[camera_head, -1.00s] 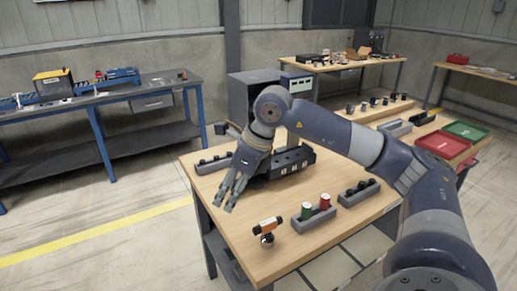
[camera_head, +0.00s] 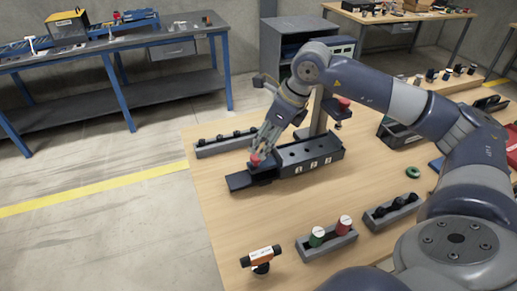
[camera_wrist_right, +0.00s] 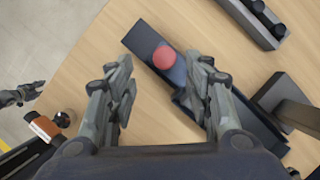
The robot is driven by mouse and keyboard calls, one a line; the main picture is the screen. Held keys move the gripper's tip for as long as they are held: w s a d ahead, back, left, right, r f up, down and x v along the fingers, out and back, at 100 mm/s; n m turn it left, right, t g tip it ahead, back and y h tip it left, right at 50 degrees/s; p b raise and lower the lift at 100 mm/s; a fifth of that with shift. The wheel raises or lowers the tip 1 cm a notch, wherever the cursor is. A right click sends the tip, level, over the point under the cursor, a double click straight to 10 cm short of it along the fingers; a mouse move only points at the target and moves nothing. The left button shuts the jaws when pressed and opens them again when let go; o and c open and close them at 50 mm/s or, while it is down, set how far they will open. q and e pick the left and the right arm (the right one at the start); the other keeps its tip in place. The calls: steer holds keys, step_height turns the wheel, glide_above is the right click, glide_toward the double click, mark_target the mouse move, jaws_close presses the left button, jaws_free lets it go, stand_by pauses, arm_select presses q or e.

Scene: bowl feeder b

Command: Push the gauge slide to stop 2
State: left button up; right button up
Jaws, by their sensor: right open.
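The gauge (camera_head: 318,160) is a long dark block with white labels 1, 2, 3 on its front, on the wooden table. Its dark slide (camera_head: 238,181) sticks out at the left end and carries a red knob (camera_head: 256,159). My right gripper (camera_head: 266,143) is over the knob, fingers pointing down. In the right wrist view the gripper (camera_wrist_right: 158,60) is open, with the red knob (camera_wrist_right: 164,57) between the fingertips, a gap showing on each side. A gripper that looks like my left one (camera_wrist_right: 24,94) shows at that view's left edge, too small to judge.
A grey rack with black pegs (camera_head: 226,143) lies behind the slide. A post with a red top (camera_head: 343,103) stands behind the gauge. An orange-and-black tool (camera_head: 260,258), a rack with green and red cylinders (camera_head: 328,243) and another peg rack (camera_head: 392,211) stand in front. The tabletop between is clear.

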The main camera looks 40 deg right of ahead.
mark_target(256, 156)
steer(key=x, duration=0.4)
steer(key=shift+w+d+f+p, duration=0.15)
steer(key=shift+d+f+p, duration=0.15)
steer(key=shift+f+p, duration=0.1)
steer(key=shift+w+a+f, duration=0.2)
steer(key=shift+a+f, duration=0.05)
steer(key=shift+f, duration=0.5)
steer(key=shift+d, duration=0.1)
steer(key=shift+c, duration=0.4)
